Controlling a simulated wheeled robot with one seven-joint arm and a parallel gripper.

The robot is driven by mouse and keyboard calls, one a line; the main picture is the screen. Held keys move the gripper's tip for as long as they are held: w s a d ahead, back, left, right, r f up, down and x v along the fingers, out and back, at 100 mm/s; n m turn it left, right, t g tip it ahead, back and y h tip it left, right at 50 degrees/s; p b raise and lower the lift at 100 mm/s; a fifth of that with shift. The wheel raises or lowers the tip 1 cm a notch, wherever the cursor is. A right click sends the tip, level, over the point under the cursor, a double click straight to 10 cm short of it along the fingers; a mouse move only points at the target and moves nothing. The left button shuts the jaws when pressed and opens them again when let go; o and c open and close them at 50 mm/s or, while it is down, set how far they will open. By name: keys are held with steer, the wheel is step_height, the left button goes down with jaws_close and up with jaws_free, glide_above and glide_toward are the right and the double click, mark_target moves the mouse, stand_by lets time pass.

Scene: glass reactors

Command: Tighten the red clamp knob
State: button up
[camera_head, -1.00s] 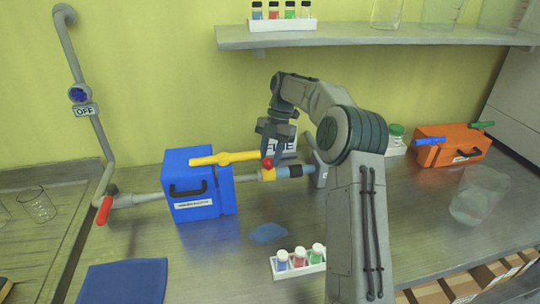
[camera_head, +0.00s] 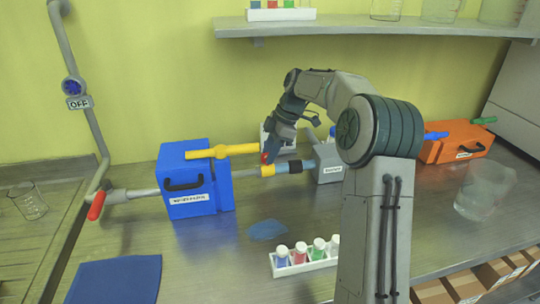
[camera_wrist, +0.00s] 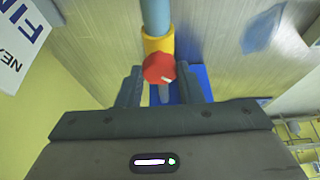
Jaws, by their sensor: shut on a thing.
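The red clamp knob (camera_head: 265,158) sits on a yellow clamp (camera_head: 267,170) around the pipe joint, between the blue box (camera_head: 187,180) and a grey box (camera_head: 328,163). In the wrist view the round knob (camera_wrist: 159,68) has a pale mark on its face and lies between my fingers. My gripper (camera_head: 268,152) reaches down to it from above, tilted, and is shut on the knob. It also shows in the wrist view (camera_wrist: 162,90). The exact finger contact is hard to see.
A white sign (camera_wrist: 20,38) is partly hidden behind my gripper. A vial rack (camera_head: 305,260), a blue puddle (camera_head: 267,230) and a blue cloth (camera_head: 116,280) lie in front. An orange box (camera_head: 455,143) stands right.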

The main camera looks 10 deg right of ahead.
steer(key=m+b, duration=0.1)
steer(key=m, duration=0.1)
steer(key=m+t+b, duration=0.1)
steer(key=m, duration=0.1)
steer(key=shift+s+f+t, duration=0.1)
steer(key=shift+s+t, duration=0.1)
steer(key=shift+t, duration=0.1)
steer(key=shift+s+m+t+h+b, duration=0.1)
steer(key=shift+m+t+h+b, duration=0.45)
steer(key=shift+m, duration=0.75)
steer(key=o, duration=1)
steer(key=shift+r, duration=0.2)
steer(key=v, duration=1.3)
steer(key=shift+d+r+p, duration=0.15)
steer(key=shift+r+p, duration=0.15)
steer(key=shift+p, duration=0.1)
